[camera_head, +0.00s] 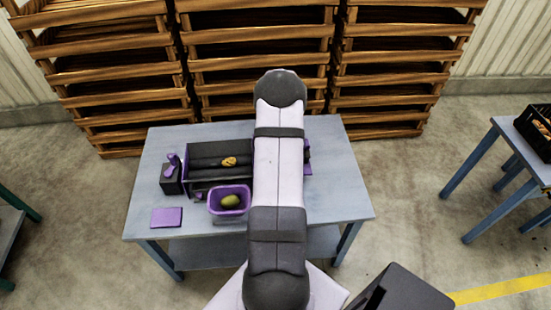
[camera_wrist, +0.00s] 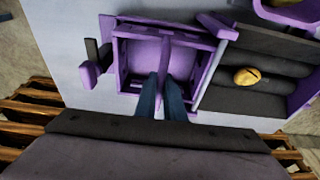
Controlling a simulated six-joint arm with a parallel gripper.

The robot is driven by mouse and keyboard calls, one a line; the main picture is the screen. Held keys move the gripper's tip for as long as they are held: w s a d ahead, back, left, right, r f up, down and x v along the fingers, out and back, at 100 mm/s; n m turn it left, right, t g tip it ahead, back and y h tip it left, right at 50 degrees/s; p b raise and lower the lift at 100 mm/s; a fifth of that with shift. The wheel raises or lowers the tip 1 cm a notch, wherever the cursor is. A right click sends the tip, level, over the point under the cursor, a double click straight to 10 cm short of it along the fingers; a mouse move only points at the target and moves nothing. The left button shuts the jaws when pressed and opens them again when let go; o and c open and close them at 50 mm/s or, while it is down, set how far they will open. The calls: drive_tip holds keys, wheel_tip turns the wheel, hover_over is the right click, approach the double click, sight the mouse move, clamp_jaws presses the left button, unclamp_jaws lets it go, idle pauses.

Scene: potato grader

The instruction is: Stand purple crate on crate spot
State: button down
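In the wrist view a square purple crate-like frame (camera_wrist: 124,60) with a bar across its middle (camera_wrist: 166,48) lies beneath my gripper (camera_wrist: 161,82). The two dark blue fingers stand on either side of the bar, with a narrow gap between them; whether they press on it cannot be told. In the head view my arm hides this frame and the gripper. Another purple crate (camera_head: 213,207) holds a potato (camera_head: 230,201) at the table's front; it also shows in the wrist view (camera_wrist: 290,14). A flat purple square (camera_head: 166,218) lies front left; I cannot tell whether it is the crate spot.
A dark roller bed (camera_head: 207,162) with a yellowish potato (camera_head: 229,161) stands on the grey-blue table (camera_head: 335,190). A dark box with purple parts (camera_head: 172,176) stands at its left. Wooden crates (camera_head: 262,60) stack behind. The table's front right is clear.

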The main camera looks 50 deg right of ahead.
drive_tip(key=shift+r, duration=0.15)
idle(0.3)
drive_tip(key=shift+w+d+p+v, duration=0.15)
drive_tip(key=shift+p+v, duration=0.65)
drive_tip(key=shift+v, duration=0.3)
drive_tip(key=shift+w+d+p+v, duration=0.2)
drive_tip(key=shift+p+v, duration=0.65)
drive_tip(key=shift+v, duration=0.25)
drive_tip(key=shift+w+d+p+v, duration=0.15)
drive_tip(key=shift+p+v, duration=0.65)
drive_tip(key=shift+v, duration=0.3)
drive_tip(key=shift+r, duration=0.15)
